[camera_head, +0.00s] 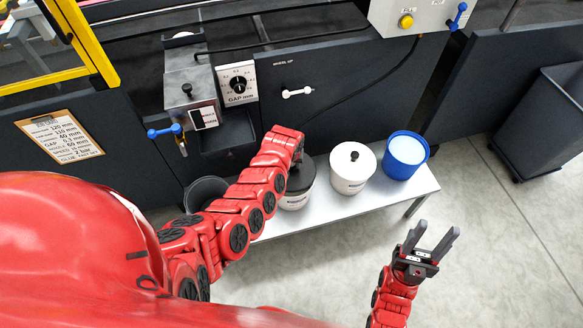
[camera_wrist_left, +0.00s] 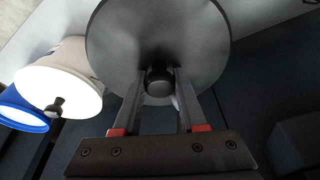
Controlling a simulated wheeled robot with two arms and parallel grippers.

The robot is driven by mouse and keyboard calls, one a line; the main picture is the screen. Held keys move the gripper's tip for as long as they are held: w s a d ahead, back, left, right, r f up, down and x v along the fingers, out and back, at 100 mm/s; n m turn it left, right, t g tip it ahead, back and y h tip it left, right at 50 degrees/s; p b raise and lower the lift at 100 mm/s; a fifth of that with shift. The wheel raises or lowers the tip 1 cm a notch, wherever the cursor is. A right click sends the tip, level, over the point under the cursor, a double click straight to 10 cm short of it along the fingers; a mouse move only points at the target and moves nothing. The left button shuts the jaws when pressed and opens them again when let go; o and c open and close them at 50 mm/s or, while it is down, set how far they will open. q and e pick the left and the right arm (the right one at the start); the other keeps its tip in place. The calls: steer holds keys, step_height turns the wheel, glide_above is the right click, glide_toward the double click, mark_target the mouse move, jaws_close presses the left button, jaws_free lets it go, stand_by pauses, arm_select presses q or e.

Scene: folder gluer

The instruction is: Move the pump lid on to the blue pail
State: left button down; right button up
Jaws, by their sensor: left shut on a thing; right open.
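The pump lid appears to be the dark grey round lid (camera_wrist_left: 115,45) with a black knob (camera_wrist_left: 158,82). My left gripper (camera_wrist_left: 158,78) is shut on that knob. In the head view the lid (camera_head: 306,177) is partly hidden by my left arm. It is over a white pail (camera_head: 298,201) at the left of the bench; I cannot tell whether it rests on it or is slightly raised. The blue pail (camera_head: 403,171) stands at the bench's right end, open, with pale contents. It also shows in the left wrist view (camera_wrist_left: 20,112). My right gripper (camera_head: 433,246) is open and empty over the floor.
A white pail with a white, black-knobbed lid (camera_head: 343,163) stands between the dark lid and the blue pail. A dark container (camera_head: 207,189) is at the left. The pale bench (camera_head: 385,196) runs along the dark machine (camera_head: 310,85). Floor in front is clear.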

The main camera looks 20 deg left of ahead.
arm_select(q)
step_height(320, 180, up, 6)
steer(key=shift+f, duration=0.2)
steer(key=shift+r+p, duration=1.4)
steer(key=shift+r, duration=1.1)
